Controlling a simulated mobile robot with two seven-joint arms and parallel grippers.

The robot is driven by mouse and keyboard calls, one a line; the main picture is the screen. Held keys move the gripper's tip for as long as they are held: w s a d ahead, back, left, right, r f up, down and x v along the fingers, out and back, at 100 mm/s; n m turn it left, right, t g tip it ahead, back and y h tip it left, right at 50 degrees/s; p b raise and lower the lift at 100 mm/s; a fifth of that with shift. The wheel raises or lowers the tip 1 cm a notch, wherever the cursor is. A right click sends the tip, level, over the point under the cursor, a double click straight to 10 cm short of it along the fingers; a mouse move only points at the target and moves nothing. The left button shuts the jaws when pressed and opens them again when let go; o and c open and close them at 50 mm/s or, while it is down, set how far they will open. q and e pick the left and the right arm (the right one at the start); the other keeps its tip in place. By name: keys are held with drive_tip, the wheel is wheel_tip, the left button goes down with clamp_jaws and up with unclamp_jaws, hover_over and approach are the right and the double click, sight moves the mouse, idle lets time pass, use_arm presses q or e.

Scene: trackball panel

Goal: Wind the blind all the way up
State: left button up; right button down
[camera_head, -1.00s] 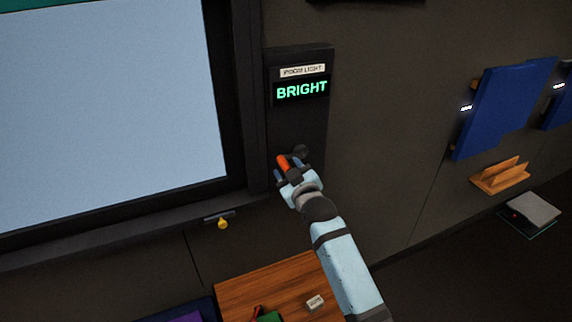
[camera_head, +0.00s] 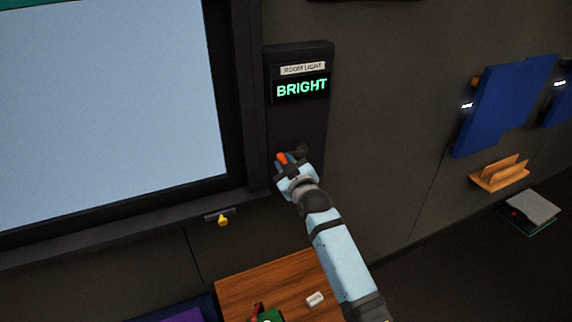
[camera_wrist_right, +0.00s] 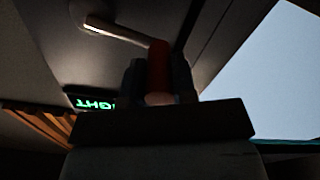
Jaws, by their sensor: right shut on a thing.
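The blind (camera_head: 30,4) shows as a narrow teal strip along the top of the bright window (camera_head: 100,100). A dark wall panel (camera_head: 298,128) right of the window carries the crank, whose orange-red handle (camera_head: 281,158) sticks out at its lower part. My right gripper (camera_head: 284,166) is shut on this handle. In the right wrist view the red handle (camera_wrist_right: 158,68) stands between the two dark fingers, and a pale crank arm (camera_wrist_right: 122,33) runs from it to a hub at upper left. My left gripper is not in view.
The panel's display (camera_head: 302,88) reads BRIGHT under a ROOM LIGHT label. A yellow knob (camera_head: 223,221) hangs below the sill. A wooden surface (camera_head: 250,288) with a small white block (camera_head: 315,299) lies below. Blue boards (camera_head: 505,105) and a wooden holder (camera_head: 499,174) are at right.

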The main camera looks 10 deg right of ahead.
drive_tip(key=shift+f, duration=0.1)
wheel_tip(320, 180, down, 2)
drive_tip(key=n, duration=0.3)
drive_tip(key=shift+n, duration=0.3)
drive_tip(key=shift+d+f+n, duration=0.25)
drive_tip(key=shift+f+n, duration=0.85)
drive_tip(key=shift+n, duration=0.5)
drive_tip(key=c, duration=0.9)
unclamp_jaws()
